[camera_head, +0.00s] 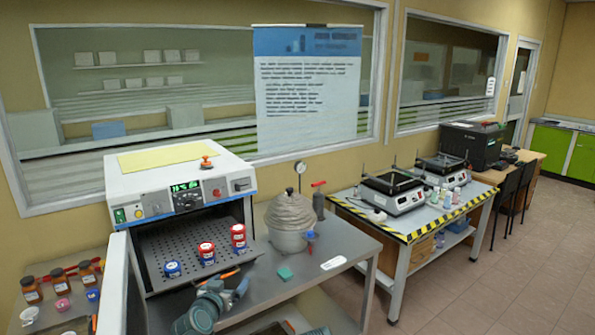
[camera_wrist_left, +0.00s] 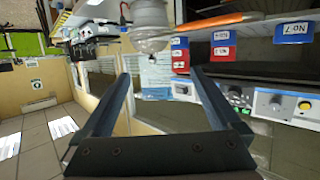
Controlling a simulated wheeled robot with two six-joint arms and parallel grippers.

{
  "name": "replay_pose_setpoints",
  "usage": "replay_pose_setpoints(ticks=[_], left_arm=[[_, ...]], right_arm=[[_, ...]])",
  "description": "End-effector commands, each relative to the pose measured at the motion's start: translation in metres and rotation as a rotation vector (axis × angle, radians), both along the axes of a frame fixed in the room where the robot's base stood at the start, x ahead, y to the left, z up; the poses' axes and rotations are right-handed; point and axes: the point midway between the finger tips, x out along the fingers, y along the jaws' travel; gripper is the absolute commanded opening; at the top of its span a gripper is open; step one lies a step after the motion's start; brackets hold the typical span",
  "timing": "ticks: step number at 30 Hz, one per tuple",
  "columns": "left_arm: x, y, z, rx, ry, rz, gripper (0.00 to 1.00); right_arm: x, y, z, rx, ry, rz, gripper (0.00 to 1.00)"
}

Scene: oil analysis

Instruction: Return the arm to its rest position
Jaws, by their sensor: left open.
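My left gripper (camera_head: 234,286) is in the lower middle of the head view, in front of the open oven, above the grey metal table. Its arm comes up from the bottom edge. In the left wrist view the two dark fingers (camera_wrist_left: 160,72) stand wide apart with nothing between them. My right gripper is not in view.
The oven (camera_head: 185,165) stands open, with red- and blue-lidded jars (camera_head: 206,253) on its perforated shelf. Its door (camera_head: 112,285) sticks out at left. A grey pot (camera_head: 290,222) stands right of the oven. Several brown bottles (camera_head: 32,290) are far left. The floor at right is clear.

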Motion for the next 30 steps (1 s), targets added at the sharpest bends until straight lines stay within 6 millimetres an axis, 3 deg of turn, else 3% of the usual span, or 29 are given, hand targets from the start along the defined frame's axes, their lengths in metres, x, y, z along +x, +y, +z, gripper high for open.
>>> replay_pose_setpoints(ticks=[5, 11, 15, 19, 25, 30], left_arm=[[-0.013, -0.021, -0.027, -0.006, 0.132, -0.068, 0.97], [-0.044, -0.041, -0.071, -0.004, 0.377, -0.133, 0.97], [-0.084, -0.047, -0.11, 0.013, 0.632, -0.137, 0.97], [-0.13, -0.04, -0.139, 0.043, 0.888, -0.076, 0.97], [-0.195, -0.017, -0.157, 0.103, 1.205, 0.098, 0.97], [-0.216, -0.062, -0.157, 0.215, 1.245, 0.014, 0.97]], right_arm=[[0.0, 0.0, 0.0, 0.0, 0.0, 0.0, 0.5], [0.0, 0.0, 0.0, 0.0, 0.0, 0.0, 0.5], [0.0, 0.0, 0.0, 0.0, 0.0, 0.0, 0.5], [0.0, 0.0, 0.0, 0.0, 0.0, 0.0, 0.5], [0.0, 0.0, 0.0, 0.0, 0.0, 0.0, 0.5], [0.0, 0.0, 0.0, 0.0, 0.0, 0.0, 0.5]])
